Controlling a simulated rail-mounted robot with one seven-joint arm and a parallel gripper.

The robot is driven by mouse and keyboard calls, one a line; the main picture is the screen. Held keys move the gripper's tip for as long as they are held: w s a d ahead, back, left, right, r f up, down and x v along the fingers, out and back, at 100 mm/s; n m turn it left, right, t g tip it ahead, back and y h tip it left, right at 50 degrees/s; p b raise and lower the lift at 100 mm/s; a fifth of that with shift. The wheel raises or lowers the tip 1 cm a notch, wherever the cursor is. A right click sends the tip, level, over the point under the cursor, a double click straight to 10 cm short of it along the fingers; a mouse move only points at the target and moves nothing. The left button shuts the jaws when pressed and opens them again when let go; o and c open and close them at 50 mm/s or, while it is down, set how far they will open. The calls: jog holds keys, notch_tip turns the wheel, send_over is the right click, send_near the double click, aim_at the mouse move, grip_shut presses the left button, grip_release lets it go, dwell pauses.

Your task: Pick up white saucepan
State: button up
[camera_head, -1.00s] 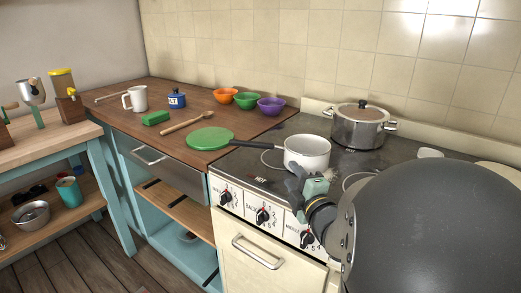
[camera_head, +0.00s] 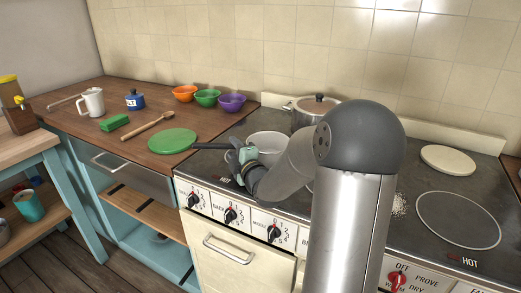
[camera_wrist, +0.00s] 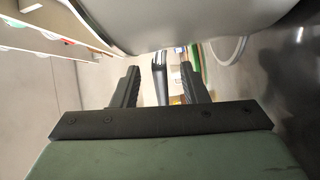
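The white saucepan (camera_head: 268,139) stands upright on the stove, partly hidden by my arm. Its black handle (camera_head: 208,146) points left toward the wooden counter. My gripper (camera_head: 236,156) is at the pan's left side, by the handle's root. In the wrist view, the pan's pale body (camera_wrist: 170,18) fills the top. The dark handle (camera_wrist: 160,78) shows between the two fingers of my gripper (camera_wrist: 159,82), with gaps on both sides. The fingers are apart and do not appear to touch it.
A lidded steel pot (camera_head: 312,108) stands behind the saucepan. A green round plate or lid (camera_head: 172,141) lies on the counter beside the handle. A wooden spoon (camera_head: 148,127) and several bowls (camera_head: 208,97) are farther back. Stove knobs (camera_head: 231,216) line the front.

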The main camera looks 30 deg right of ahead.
jog(key=shift+w+d+r, duration=0.1)
jog(key=shift+w, duration=1.05)
grip_shut()
